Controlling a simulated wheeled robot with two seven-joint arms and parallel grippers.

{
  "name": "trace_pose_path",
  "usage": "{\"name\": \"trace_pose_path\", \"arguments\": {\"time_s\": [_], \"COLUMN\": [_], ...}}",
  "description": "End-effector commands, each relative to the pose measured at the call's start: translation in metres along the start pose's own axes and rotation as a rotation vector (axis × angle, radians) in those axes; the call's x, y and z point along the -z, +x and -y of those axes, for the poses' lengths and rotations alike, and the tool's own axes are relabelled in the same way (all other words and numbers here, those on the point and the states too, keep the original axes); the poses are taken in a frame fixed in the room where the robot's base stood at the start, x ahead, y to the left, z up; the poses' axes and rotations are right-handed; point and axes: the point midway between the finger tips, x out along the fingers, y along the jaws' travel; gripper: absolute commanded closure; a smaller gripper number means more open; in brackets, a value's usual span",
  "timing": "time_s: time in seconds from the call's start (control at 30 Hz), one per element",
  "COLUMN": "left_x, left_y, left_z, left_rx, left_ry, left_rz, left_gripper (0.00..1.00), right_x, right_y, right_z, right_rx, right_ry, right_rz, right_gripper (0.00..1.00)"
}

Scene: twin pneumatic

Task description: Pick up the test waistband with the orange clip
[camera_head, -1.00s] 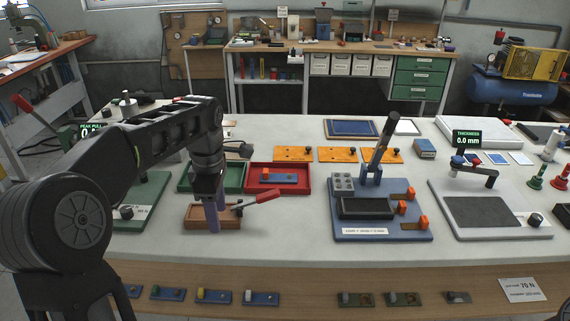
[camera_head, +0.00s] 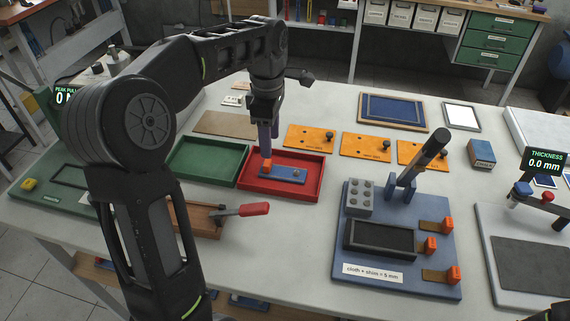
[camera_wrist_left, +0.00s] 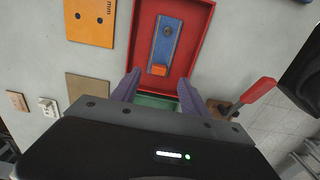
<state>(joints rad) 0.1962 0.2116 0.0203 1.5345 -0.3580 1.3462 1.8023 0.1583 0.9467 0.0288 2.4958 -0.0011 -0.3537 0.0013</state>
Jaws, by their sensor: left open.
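The test waistband is a blue strip (camera_head: 287,173) lying in the red tray (camera_head: 316,180), with an orange clip (camera_head: 266,164) at its left end. My left gripper (camera_head: 266,150) points down over that end of the strip, and in this view its fingers overlap the clip's area. In the left wrist view the purple-grey fingers (camera_wrist_left: 159,92) stand apart with nothing between them. The strip (camera_wrist_left: 167,38) and orange clip (camera_wrist_left: 158,70) lie ahead of the fingertips. I cannot tell the exact height above the strip.
A green tray (camera_head: 180,172) adjoins the red tray on the left. Orange plates (camera_head: 309,131) lie behind. A blue fixture (camera_head: 350,262) with an upright dark handle (camera_head: 430,150) stands to the right.

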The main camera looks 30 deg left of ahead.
Motion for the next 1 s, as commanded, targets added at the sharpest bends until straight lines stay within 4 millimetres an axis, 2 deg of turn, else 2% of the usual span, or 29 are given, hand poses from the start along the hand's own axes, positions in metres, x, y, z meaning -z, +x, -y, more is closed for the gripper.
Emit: {"name": "trace_pose_path", "arguments": {"time_s": [0.17, 0.43, 0.77, 0.87, 1.0], "left_x": [0.0, 0.001, 0.001, 0.002, 0.005], "left_y": [0.002, 0.025, 0.028, 0.036, 0.057], "left_z": [0.0, 0.0, 0.0, 0.0, 0.0], "left_rx": [0.001, 0.002, 0.001, 0.002, 0.005], "left_ry": [0.0, 0.001, 0.0, 0.0, 0.0], "left_rz": [0.0, -0.001, 0.0, -0.001, 0.0], "left_gripper": [0.47, 0.47, 0.47, 0.47, 0.47], "right_x": [0.0, 0.0, 0.0, 0.0, -0.001], "right_y": [0.0, -0.002, -0.002, -0.005, -0.011], "right_z": [0.0, 0.001, 0.001, 0.002, 0.004], "right_rx": [0.0, 0.0, -0.001, -0.001, -0.003], "right_ry": [0.0, 0.0, 0.0, 0.001, 0.002], "right_rz": [0.0, 0.0, 0.0, 0.001, 0.002], "right_gripper": [0.64, 0.64, 0.64, 0.64, 0.64]}}
